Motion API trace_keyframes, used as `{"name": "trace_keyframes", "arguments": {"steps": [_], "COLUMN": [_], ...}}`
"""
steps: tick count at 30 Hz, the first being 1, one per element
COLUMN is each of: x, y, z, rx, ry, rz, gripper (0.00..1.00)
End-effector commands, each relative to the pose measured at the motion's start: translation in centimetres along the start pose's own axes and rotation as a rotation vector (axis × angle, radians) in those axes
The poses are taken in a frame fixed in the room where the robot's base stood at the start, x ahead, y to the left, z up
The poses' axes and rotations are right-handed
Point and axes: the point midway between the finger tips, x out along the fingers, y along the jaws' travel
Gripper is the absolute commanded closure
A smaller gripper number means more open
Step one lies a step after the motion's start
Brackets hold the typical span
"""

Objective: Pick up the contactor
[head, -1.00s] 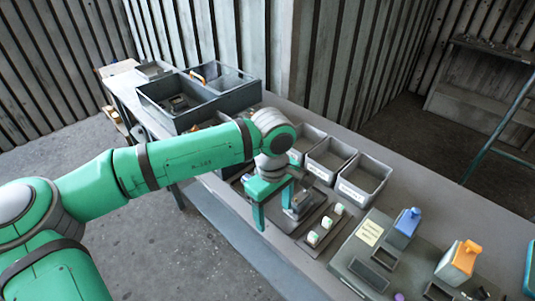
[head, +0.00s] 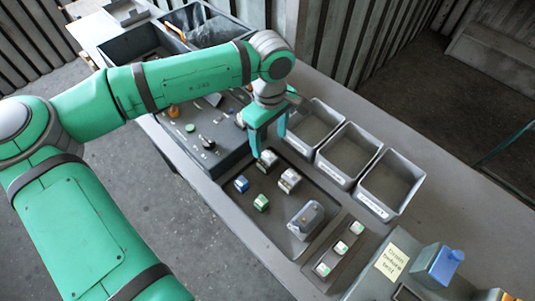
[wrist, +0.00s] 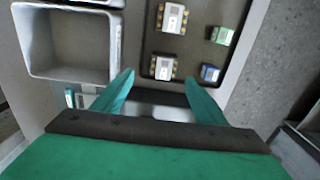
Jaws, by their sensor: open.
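Two whitish blocks with brass-coloured terminals lie in the dark shallow tray (head: 259,217); I cannot tell for sure which part is the contactor. One whitish block (head: 289,180) lies clear of my gripper; in the wrist view it is at the top (wrist: 172,18). The other (head: 267,158) is close by the fingers and partly hidden in the head view; in the wrist view it lies just beyond the fingertips (wrist: 163,67). My gripper (head: 268,140) is open and empty above the tray's far end; its fingers also show in the wrist view (wrist: 158,84).
The tray also holds a blue part (head: 241,184), a green part (head: 261,202) and a larger grey block (head: 306,219). Grey bins (head: 347,154) stand along its right side. A panel with knobs (head: 190,127) lies to its left. A strip of small white parts (head: 341,248) is nearer.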

Motion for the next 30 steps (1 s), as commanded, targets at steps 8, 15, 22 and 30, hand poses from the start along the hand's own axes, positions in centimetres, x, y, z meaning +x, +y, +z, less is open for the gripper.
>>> {"name": "trace_keyframes", "arguments": {"steps": [8,15,22,30], "x": [3.1,5.3,8.1,8.5], "y": [0.0,-0.6,-0.7,-0.7], "z": [0.1,-0.1,-0.1,-0.1], "rx": [0.001,0.000,-0.001,-0.001], "ry": [-0.001,0.001,0.000,0.000], "rz": [-0.001,-0.003,0.000,0.000], "gripper": [0.34,0.34,0.34,0.34]}}
